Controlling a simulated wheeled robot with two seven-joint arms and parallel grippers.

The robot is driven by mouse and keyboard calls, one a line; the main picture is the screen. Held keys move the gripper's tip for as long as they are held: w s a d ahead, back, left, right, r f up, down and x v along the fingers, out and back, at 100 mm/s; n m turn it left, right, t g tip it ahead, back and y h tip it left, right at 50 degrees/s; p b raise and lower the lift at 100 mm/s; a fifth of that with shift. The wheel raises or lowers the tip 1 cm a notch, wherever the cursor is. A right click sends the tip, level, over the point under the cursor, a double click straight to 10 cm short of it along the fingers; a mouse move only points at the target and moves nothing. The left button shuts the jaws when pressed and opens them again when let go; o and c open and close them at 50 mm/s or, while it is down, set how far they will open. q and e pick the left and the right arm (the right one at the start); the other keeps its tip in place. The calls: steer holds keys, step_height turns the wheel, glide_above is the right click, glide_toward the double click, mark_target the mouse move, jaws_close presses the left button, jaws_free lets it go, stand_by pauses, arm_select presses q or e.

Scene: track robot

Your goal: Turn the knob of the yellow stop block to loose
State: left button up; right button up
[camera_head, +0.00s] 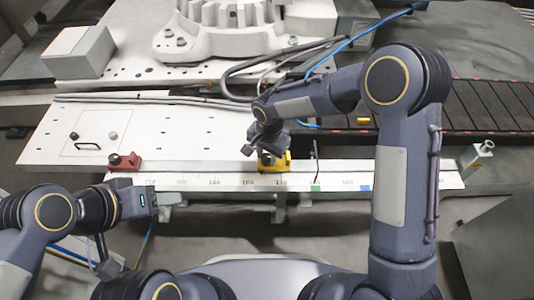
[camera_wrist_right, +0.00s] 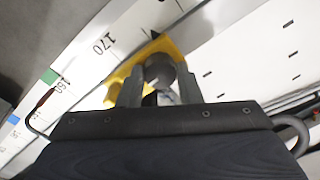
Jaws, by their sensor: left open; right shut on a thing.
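The yellow stop block (camera_head: 283,166) sits on the white numbered rail (camera_head: 230,181), near the 170 mark. In the right wrist view the yellow block (camera_wrist_right: 117,92) lies beside the 170 mark. Its dark round knob (camera_wrist_right: 159,68) is between the two fingers of my right gripper (camera_wrist_right: 160,88), which is shut on it. In the head view the right gripper (camera_head: 266,150) is over the block and hides the knob. My left gripper (camera_head: 168,199) is open and empty, in front of the rail and left of the block.
A red stop block (camera_head: 124,162) sits on the rail at the left. Green (camera_head: 315,188) and blue (camera_head: 365,188) marks lie on the rail right of the yellow block. A thin upright rod (camera_head: 316,155) stands near the green mark. Cables run behind my right arm.

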steer(key=n+p, duration=0.2)
steer(key=n, duration=0.4)
steer(key=shift+r, duration=0.1)
steer(key=n+p, duration=0.1)
steer(key=n, duration=0.2)
steer(key=shift+n+g+p, duration=0.3)
steer(key=shift+n+p, duration=0.1)
steer(key=n+p, duration=0.1)
steer(key=n, duration=0.2)
steer(key=shift+w, duration=0.1)
steer(key=n+p, duration=0.1)
steer(key=n, duration=0.5)
steer(key=shift+a, duration=0.1)
steer(key=n+p, duration=0.1)
steer(key=n, duration=0.3)
steer(key=shift+n+h, duration=0.3)
steer(key=o, duration=1)
steer(key=shift+c, duration=0.2)
